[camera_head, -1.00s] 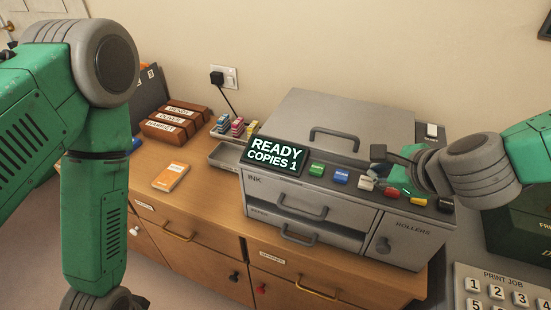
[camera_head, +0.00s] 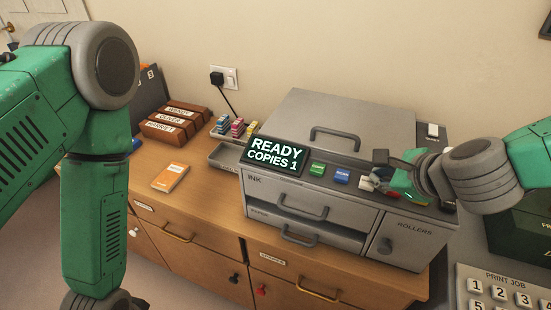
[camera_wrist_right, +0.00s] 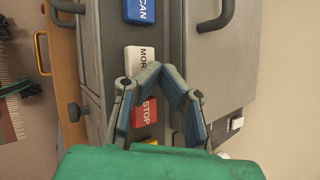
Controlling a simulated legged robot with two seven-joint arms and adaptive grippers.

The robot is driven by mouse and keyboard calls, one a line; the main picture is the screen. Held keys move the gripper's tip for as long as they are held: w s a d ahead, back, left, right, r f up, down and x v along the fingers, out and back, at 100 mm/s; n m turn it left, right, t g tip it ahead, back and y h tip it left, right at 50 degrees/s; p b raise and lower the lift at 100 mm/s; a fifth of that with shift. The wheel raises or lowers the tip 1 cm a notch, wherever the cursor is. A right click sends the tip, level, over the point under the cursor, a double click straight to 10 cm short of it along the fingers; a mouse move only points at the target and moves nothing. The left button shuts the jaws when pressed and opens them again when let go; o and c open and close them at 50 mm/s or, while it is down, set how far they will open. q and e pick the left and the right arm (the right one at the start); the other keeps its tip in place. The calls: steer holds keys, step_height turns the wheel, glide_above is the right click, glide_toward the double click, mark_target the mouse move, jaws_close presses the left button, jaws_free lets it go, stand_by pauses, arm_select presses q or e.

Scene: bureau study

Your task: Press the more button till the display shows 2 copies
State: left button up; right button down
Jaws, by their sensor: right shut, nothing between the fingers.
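The copier (camera_head: 340,215) has a dark display (camera_head: 274,154) reading "READY COPIES 1". The white MORE button (camera_head: 366,184) is on its front button strip, right of the blue SCAN button (camera_head: 341,176). In the right wrist view the MORE button (camera_wrist_right: 138,60) shows, its label partly covered by my finger. My right gripper (camera_head: 379,170) is shut and empty, close above the strip by the MORE button; its fingertips (camera_wrist_right: 166,72) appear beside that button. I cannot tell whether they touch it. My left arm stands at the left; its gripper is out of view.
A green button (camera_head: 317,169) is left of SCAN. The red STOP button (camera_wrist_right: 146,111) lies just under my right fingers in the wrist view. The lid handle (camera_head: 335,133) rises behind the strip. A print-job keypad (camera_head: 505,285) is at lower right.

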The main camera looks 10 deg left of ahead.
mark_target(370, 182)
steer(key=shift+a, duration=0.55)
arm_select(q)
steer(key=shift+a+f, duration=0.1)
steer(key=shift+a, duration=0.4)
arm_select(e)
steer(key=shift+a+r, duration=0.1)
steer(key=shift+a, duration=0.05)
steer(key=shift+r+p, duration=0.7)
arm_select(q)
steer(key=shift+d+r, duration=0.35)
steer(key=shift+r, duration=0.35)
steer(key=shift+a, duration=0.15)
arm_select(e)
steer(key=shift+a, duration=0.15)
steer(key=shift+r, duration=0.3)
step_height(370, 182, up, 6)
steer(key=p, duration=0.5)
steer(key=shift+f+p, duration=0.2)
steer(key=shift+p, duration=0.1)
arm_select(q)
step_height(370, 182, up, 6)
steer(key=shift+f, duration=0.25)
arm_select(e)
steer(key=shift+f, duration=0.1)
